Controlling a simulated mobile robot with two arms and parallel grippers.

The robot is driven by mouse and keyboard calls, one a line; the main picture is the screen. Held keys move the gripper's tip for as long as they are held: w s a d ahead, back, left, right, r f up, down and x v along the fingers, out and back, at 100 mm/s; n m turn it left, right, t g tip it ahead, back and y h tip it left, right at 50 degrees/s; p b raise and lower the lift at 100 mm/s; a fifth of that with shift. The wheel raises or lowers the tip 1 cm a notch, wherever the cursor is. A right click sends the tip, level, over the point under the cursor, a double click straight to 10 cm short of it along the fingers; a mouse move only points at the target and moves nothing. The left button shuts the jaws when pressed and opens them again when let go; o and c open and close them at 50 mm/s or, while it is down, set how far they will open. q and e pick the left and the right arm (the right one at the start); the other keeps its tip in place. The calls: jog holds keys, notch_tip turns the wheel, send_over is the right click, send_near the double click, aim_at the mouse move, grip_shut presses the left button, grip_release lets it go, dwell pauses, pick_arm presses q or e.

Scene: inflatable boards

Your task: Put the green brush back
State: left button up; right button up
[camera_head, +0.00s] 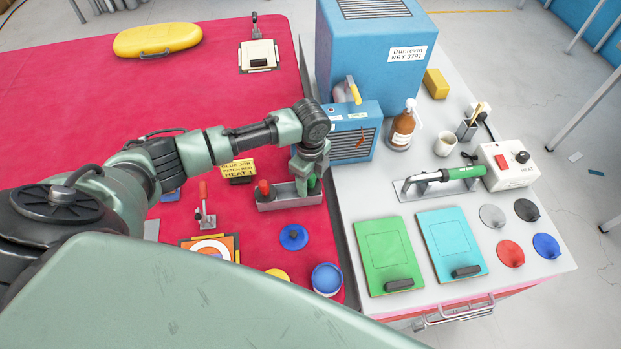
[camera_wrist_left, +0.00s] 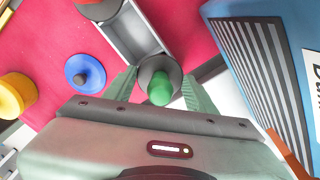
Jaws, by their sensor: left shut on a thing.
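My left gripper (camera_head: 308,178) points down at the right end of a grey metal holder (camera_head: 284,199) on the red board. It is shut on the green brush (camera_wrist_left: 162,88), whose rounded green handle and dark round collar show between the fingers in the left wrist view. In the head view the green brush (camera_head: 312,185) is mostly hidden by the fingers. The brush is over the holder's end; I cannot tell whether it rests in it. A red-handled brush (camera_head: 264,187) stands at the holder's left end. My right gripper is not in view.
A blue heater-like box (camera_head: 357,132) stands just beyond the gripper. A yellow heat sign (camera_head: 238,170) is left of the holder. A blue lid (camera_head: 293,237) and blue pot (camera_head: 327,278) are in front. The grey worktop holds green (camera_head: 382,245) and cyan (camera_head: 448,235) boards.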

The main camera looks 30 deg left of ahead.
pick_arm(q)
jog(key=shift+f, duration=0.35)
jog(key=o, duration=1.2)
notch_tip(320, 180, up, 12)
jog(key=shift+f+b, duration=0.15)
jog(key=shift+b, duration=0.85)
jog(key=shift+r, duration=0.6)
